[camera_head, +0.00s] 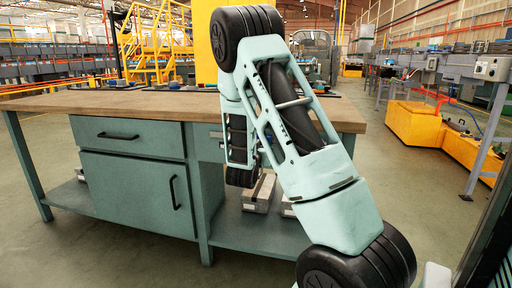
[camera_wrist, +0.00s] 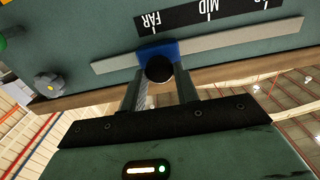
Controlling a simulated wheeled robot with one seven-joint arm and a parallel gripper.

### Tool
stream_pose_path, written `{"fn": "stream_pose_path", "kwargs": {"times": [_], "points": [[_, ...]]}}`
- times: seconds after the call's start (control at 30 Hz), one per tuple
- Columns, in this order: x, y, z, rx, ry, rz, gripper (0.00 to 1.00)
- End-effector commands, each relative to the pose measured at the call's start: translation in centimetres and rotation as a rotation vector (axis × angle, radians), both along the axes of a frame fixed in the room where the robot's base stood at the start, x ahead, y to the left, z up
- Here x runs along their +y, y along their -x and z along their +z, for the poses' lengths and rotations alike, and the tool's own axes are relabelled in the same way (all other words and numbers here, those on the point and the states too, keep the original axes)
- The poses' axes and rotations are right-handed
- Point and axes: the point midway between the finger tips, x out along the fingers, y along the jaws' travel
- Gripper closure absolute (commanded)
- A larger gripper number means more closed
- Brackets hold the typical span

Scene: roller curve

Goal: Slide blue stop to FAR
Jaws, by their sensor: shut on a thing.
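The blue stop (camera_wrist: 157,50) sits on a pale rail (camera_wrist: 240,38) in the wrist view, which shows the panel upside down. A round black knob (camera_wrist: 159,69) sticks out from the stop towards me. The stop is beside the printed word FAR (camera_wrist: 153,21), and the word MID (camera_wrist: 211,8) is farther right along the black label strip. My gripper (camera_wrist: 159,74) is shut on the knob of the blue stop, with one finger on each side. In the head view my arm hides the gripper and the stop.
In the wrist view a grey knob (camera_wrist: 47,85) and a green button (camera_wrist: 3,43) are on the panel at left, clear of my fingers. A wood-topped workbench (camera_head: 90,101) stands before me in the head view. Orange boxes (camera_head: 415,124) stand at right, with open floor between.

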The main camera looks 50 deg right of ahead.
Motion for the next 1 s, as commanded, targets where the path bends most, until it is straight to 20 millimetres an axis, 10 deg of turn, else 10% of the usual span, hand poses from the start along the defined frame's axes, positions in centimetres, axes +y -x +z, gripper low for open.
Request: {"fn": "stream_pose_path", "kwargs": {"times": [0.2,0.23,0.3,0.67,1.0], "points": [[-0.2,0.6,-0.2,0.007,-0.003,-0.015,1.00],[-0.2,0.7,-0.2,0.007,-0.004,-0.016,0.64],[-0.2,0.6,-0.2,0.007,-0.003,-0.015,0.48],[0.3,0.5,-0.1,0.004,-0.002,-0.008,0.48],[6.2,2.8,0.0,0.007,-0.004,-0.004,0.48]]}}
